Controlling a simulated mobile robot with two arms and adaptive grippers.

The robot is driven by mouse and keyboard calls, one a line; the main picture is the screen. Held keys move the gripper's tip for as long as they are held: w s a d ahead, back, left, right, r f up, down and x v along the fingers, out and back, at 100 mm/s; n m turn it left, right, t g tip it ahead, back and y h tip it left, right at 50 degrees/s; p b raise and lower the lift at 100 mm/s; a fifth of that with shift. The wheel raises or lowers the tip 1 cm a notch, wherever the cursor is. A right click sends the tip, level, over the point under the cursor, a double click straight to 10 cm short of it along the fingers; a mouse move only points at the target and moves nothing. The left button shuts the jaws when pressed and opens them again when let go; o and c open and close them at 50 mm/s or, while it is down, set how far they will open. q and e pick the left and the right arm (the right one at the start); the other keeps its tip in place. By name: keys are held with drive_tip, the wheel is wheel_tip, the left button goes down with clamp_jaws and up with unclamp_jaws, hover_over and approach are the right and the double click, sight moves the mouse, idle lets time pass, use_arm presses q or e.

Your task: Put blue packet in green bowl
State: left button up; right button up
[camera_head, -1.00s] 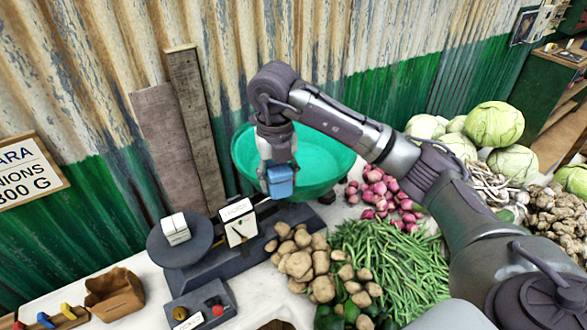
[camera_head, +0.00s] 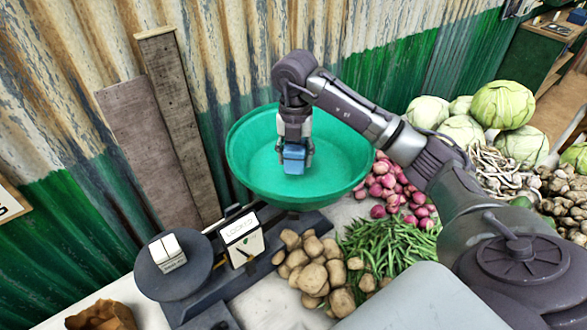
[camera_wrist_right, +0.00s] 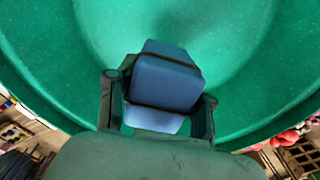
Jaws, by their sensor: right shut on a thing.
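The blue packet (camera_head: 294,158) is a small box held between the fingers of my right gripper (camera_head: 295,150). In the right wrist view the packet (camera_wrist_right: 166,80) sits between the two fingers (camera_wrist_right: 160,108), with the green bowl (camera_wrist_right: 245,60) filling the background. In the head view the green bowl (camera_head: 345,165) is wide and sits on the scale. The gripper and packet are over the bowl's inside. I cannot tell how far the packet is above the bowl's bottom. My left gripper is not in view.
Potatoes (camera_head: 312,268), green beans (camera_head: 385,245), onions (camera_head: 395,190) and cabbages (camera_head: 502,105) crowd the right. Wooden boards (camera_head: 170,130) lean on the wall behind.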

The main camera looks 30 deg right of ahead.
sight(295, 183)
drive_tip(key=shift+s+f, duration=0.25)
drive_tip(key=shift+f, duration=0.65)
drive_tip(key=shift+w+f+p, duration=0.1)
drive_tip(key=shift+f+p, duration=0.2)
drive_tip(key=shift+w+f+p, duration=0.1)
drive_tip(key=shift+f+p, duration=0.4)
drive_tip(key=shift+f, duration=1.3)
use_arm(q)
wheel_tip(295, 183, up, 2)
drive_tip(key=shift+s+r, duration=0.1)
use_arm(e)
drive_tip(key=o, duration=1.3)
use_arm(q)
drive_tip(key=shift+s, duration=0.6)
use_arm(e)
drive_tip(key=shift+r, duration=0.15)
